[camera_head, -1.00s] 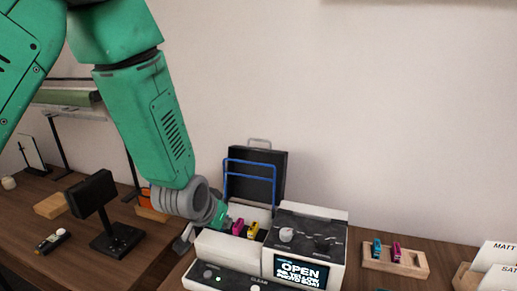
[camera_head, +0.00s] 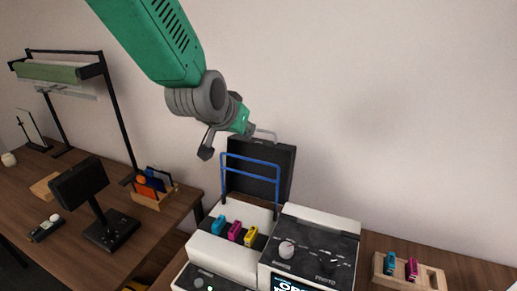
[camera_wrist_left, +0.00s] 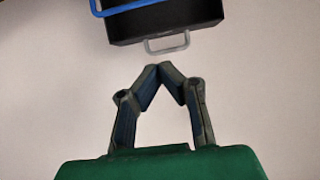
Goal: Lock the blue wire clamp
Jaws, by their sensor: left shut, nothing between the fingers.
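The blue wire clamp (camera_head: 249,161) stands upright as a bent wire frame at the back of the white machine (camera_head: 222,258), in front of a raised black panel (camera_head: 263,152). Part of the clamp also shows at the top of the left wrist view (camera_wrist_left: 126,6). My left gripper (camera_head: 250,130) is above the clamp, close to the panel's grey handle (camera_head: 266,134). In the left wrist view its fingertips (camera_wrist_left: 160,68) meet, with nothing between them, just short of the handle (camera_wrist_left: 167,45). My right gripper is out of view.
Cyan (camera_head: 218,225), magenta (camera_head: 234,231) and yellow (camera_head: 251,236) cartridges sit in the machine. A dial unit (camera_head: 320,240) adjoins it. A wooden holder (camera_head: 408,281) with two cartridges stands right. A black stand (camera_head: 82,187) is on the left table. The wall is close behind.

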